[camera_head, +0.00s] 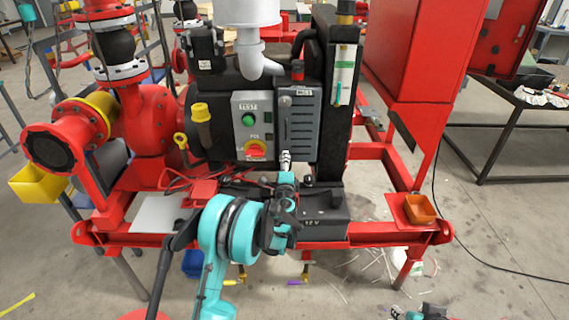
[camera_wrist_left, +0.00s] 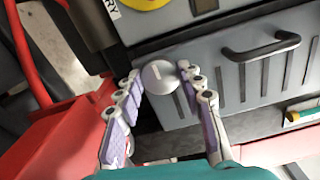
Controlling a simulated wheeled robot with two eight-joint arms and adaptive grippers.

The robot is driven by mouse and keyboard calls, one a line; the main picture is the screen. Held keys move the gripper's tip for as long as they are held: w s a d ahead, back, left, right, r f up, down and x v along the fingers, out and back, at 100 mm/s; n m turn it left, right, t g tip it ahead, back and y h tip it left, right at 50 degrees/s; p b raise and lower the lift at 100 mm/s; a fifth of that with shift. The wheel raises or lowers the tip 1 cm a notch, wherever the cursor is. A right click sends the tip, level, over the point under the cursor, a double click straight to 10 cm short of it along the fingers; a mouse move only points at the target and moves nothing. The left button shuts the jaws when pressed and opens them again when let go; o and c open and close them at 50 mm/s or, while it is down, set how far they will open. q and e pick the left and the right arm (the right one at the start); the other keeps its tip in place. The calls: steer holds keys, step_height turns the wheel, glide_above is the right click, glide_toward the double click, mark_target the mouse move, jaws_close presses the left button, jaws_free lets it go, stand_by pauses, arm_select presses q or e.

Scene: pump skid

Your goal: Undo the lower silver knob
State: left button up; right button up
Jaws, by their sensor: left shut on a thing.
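The lower silver knob (camera_wrist_left: 160,76) is a round, shiny disc at the edge of the grey slotted cover in the left wrist view. My left gripper (camera_wrist_left: 162,82) has a finger on either side of the knob and is shut on it. In the head view, my left gripper (camera_head: 286,158) reaches the bottom left of the grey slotted cover (camera_head: 300,125), and its fingers hide the knob there. A small part of what looks like my right gripper (camera_head: 420,313) shows at the bottom edge, too cut off to read its jaws.
Left of the cover is a control panel with a green button (camera_head: 248,119) and a red-yellow switch (camera_head: 256,149). A black handle (camera_wrist_left: 262,46) sticks out from the cover.

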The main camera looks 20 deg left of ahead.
arm_select(q)
steer(key=shift+d+m, duration=0.1)
steer(key=shift+m, duration=7.8)
steer(key=o, duration=1.2)
steer(key=shift+c, duration=0.2)
steer(key=v, duration=1.2)
steer(key=shift+r, duration=0.1)
